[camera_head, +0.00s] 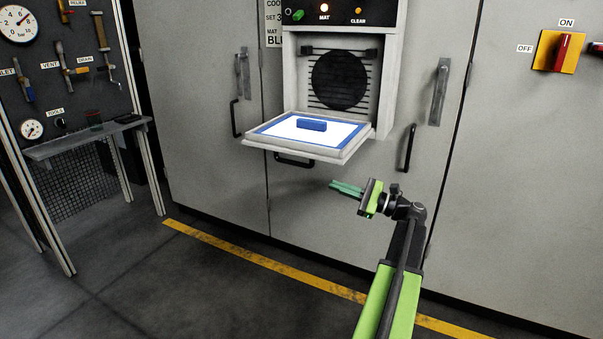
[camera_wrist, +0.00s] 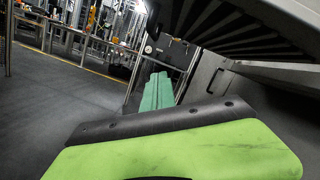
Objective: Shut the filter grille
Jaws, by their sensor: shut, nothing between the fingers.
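The filter grille (camera_head: 345,147) is a pale panel swung down open from a cabinet housing. It lies about flat, with a white, blue-edged mat (camera_head: 335,132) and a blue block (camera_head: 312,124) on its upper face. A dark handle (camera_head: 294,161) hangs under its front edge. My gripper (camera_head: 334,186) is shut and empty, lower and to the right of the grille, apart from it in the head view. Its teal fingers (camera_wrist: 157,92) also show closed together in the wrist view. A dark slatted underside fills the upper right there; I cannot tell what it belongs to.
The housing (camera_head: 387,85) behind the grille holds a round dark fan opening (camera_head: 340,80). Cabinet door handles (camera_head: 409,148) stick out on both sides. A red and yellow switch (camera_head: 562,51) is at upper right. A side table (camera_head: 85,138) stands left. The floor in front is clear.

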